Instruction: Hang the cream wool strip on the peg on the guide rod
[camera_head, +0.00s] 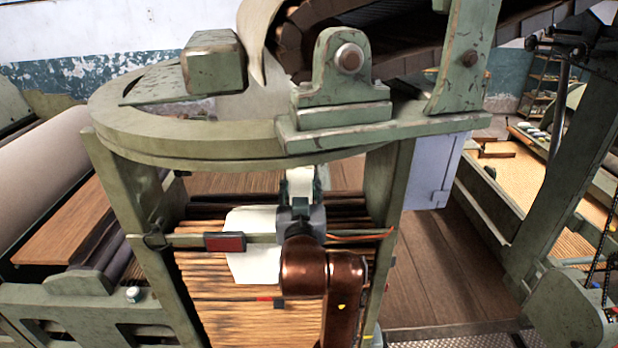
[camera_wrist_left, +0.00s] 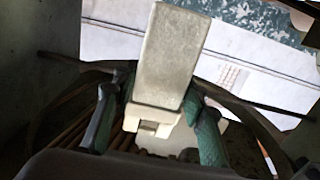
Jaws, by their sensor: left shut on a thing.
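My left gripper (camera_head: 301,186), at the end of a copper-coloured arm, is shut on a pale cream piece (camera_head: 301,178), which looks like the cream wool strip. It stands up between the fingers, inside the green frame. In the left wrist view the cream strip (camera_wrist_left: 167,60) is long and flat-faced, between the green finger pads of my gripper (camera_wrist_left: 153,98). I cannot make out the peg. My right gripper is not in view.
A round green frame (camera_head: 190,140) curves over my gripper, with a bearing block (camera_head: 345,85) above. A white sheet (camera_head: 255,262) hangs by the bar, with a red block (camera_head: 225,242) beside it. Wooden slats (camera_head: 215,305) lie behind. Green posts stand on both sides.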

